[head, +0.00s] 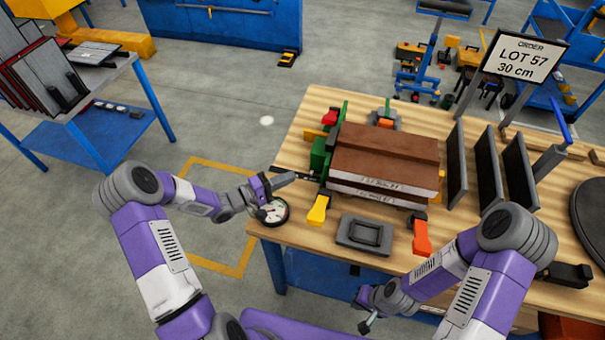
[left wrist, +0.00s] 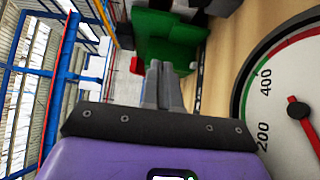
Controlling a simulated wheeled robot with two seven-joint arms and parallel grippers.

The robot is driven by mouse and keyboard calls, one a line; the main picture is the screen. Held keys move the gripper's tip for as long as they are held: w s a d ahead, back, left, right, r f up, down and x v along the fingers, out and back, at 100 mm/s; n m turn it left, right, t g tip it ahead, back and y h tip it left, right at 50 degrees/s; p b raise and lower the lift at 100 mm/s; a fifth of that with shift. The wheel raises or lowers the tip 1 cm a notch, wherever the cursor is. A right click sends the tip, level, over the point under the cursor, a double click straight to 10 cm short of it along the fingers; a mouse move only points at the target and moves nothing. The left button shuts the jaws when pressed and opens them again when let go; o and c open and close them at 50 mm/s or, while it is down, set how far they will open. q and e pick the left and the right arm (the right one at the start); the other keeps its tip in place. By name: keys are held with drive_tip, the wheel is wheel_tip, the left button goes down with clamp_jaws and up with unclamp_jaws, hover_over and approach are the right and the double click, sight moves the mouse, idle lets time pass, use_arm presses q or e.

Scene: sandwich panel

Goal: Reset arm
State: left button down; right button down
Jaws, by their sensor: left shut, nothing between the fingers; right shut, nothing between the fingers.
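My left gripper (head: 290,178) is shut and empty at the left edge of the workbench. It points toward the green clamp (head: 319,158) at the left end of the brown-topped panel stack (head: 385,150). In the left wrist view its two fingers (left wrist: 164,84) lie together, with the green clamp (left wrist: 170,45) beyond them. A round dial gauge (head: 273,211) sits just below the left gripper; it fills the right side of the left wrist view (left wrist: 295,120). My right gripper (head: 367,322) is low, in front of the bench edge, shut and holding nothing.
The wooden workbench (head: 300,235) carries a grey tray (head: 365,234), yellow and orange clamp handles (head: 318,210) and upright dark panels (head: 488,165). A sign (head: 525,57) reads "LOT 57 30 cm". A blue-framed rack (head: 100,130) stands left. Open floor (head: 230,110) lies between.

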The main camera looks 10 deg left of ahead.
use_arm(q)
drive_tip(key=v, duration=0.5)
drive_tip(key=shift+s+a, duration=0.25)
drive_tip(key=shift+s, duration=0.05)
drive_tip(key=shift+p, duration=0.3)
